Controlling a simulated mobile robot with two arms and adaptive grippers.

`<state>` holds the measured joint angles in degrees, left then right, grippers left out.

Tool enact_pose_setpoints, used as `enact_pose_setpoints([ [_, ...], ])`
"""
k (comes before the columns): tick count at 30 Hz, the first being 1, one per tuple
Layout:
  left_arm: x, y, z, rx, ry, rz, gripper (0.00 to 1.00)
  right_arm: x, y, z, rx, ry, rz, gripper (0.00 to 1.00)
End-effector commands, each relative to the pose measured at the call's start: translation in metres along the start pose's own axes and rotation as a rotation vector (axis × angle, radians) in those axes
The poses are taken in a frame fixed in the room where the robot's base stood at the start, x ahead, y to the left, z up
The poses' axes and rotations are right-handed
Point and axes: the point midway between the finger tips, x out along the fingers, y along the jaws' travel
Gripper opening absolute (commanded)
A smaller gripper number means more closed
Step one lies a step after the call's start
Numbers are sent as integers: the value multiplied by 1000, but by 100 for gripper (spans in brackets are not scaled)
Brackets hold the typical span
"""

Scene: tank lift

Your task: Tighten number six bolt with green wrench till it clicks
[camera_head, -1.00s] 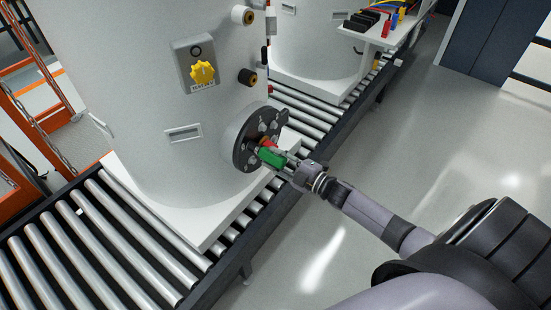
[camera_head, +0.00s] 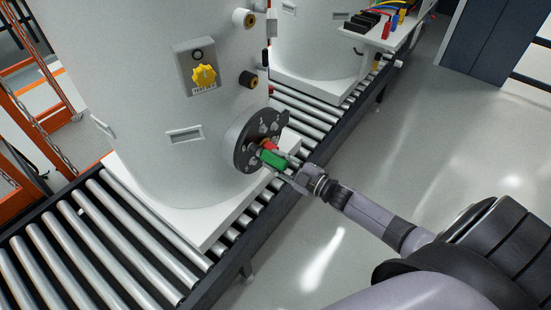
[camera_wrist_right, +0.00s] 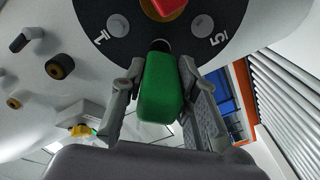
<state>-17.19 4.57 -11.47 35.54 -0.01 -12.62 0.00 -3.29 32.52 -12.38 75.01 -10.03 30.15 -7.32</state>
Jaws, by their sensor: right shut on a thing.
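The green wrench (camera_head: 273,159) is at the black round flange (camera_head: 247,148) low on the white tank (camera_head: 150,75). My right gripper (camera_head: 283,170) is shut on the green wrench. In the right wrist view, the wrench's green body (camera_wrist_right: 160,90) sits between the two fingers, and its dark head (camera_wrist_right: 160,46) meets the flange's edge between the bolts marked 1 (camera_wrist_right: 118,25) and 5 (camera_wrist_right: 202,25). The wrench hides the bolt and number there; I cannot tell how it seats. A red part (camera_head: 270,146) stands out at the flange's middle. My left gripper is not in view.
The tank stands on a white base on the roller conveyor (camera_head: 95,240). A grey box with a yellow knob (camera_head: 203,76) and dark-ended stubs (camera_head: 249,79) are above the flange. A second tank (camera_head: 315,45) stands behind. The floor at right (camera_head: 440,150) is clear.

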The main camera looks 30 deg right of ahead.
Motion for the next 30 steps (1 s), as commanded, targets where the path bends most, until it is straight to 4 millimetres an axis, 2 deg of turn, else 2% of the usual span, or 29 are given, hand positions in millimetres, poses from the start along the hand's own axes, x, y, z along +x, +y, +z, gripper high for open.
enact_pose_setpoints([
  [9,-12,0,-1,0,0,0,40,-33,1,-1,-1,-1,-2,0],
  [17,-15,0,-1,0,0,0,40,-44,0,0,-2,-1,-1,0],
  [30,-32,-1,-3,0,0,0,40,-107,1,-1,-2,-3,-3,0],
])
